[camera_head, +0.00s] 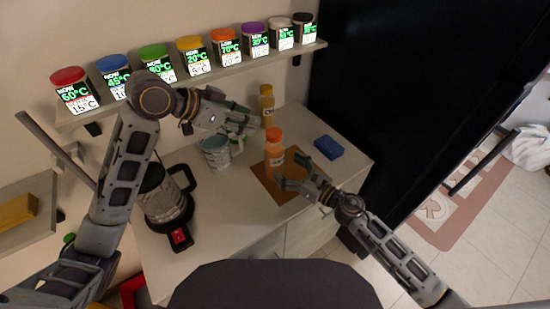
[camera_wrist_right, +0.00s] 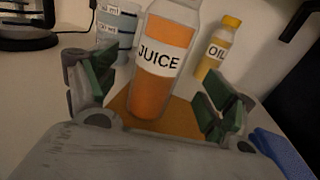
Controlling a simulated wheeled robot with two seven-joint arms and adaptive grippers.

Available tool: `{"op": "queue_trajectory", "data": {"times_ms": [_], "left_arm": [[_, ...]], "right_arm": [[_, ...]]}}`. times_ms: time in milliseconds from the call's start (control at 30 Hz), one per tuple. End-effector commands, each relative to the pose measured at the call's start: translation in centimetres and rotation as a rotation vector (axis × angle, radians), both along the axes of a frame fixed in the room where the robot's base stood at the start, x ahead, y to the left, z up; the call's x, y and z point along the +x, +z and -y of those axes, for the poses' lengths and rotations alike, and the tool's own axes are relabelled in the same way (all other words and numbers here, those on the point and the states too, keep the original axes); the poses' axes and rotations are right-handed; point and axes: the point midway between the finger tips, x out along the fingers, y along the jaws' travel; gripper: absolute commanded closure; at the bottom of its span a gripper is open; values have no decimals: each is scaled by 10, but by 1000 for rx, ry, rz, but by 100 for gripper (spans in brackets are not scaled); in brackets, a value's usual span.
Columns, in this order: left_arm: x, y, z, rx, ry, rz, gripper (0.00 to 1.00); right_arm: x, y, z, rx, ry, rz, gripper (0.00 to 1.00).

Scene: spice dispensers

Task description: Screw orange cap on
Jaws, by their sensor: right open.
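The juice bottle (camera_head: 274,156), clear with orange juice and a "JUICE" label, stands upright on a brown mat (camera_head: 268,187). It also shows in the right wrist view (camera_wrist_right: 157,75), with its top cut off. The orange cap (camera_head: 274,134) shows at the bottle's top in the head view; I cannot tell how tightly it sits. My right gripper (camera_head: 291,171) is open, its green-padded fingers spread to either side of the bottle in the wrist view (camera_wrist_right: 158,100), apart from it. My left gripper (camera_head: 238,122) is up and left of the cap, seemingly open and empty.
A yellow oil bottle (camera_head: 267,106) stands behind. A light blue cup (camera_head: 215,153) is left of the juice. A blue block (camera_head: 328,147) lies right. A coffee pot (camera_head: 163,196) stands front left. A shelf (camera_head: 222,73) holds several coloured-lid dispensers.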

Motion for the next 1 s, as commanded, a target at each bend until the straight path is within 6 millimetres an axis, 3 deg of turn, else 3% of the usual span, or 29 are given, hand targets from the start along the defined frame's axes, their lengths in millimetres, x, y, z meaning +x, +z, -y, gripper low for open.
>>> {"op": "queue_trajectory", "data": {"times_ms": [600, 1000], "left_arm": [[0, 0, 0, 0, 0, 0, 64], [0, 0, 0, 0, 0, 0, 64]], "right_arm": [[31, 1, -32, -1, 0, 2, 17], [41, 0, -44, -1, 1, 1, 17]]}}
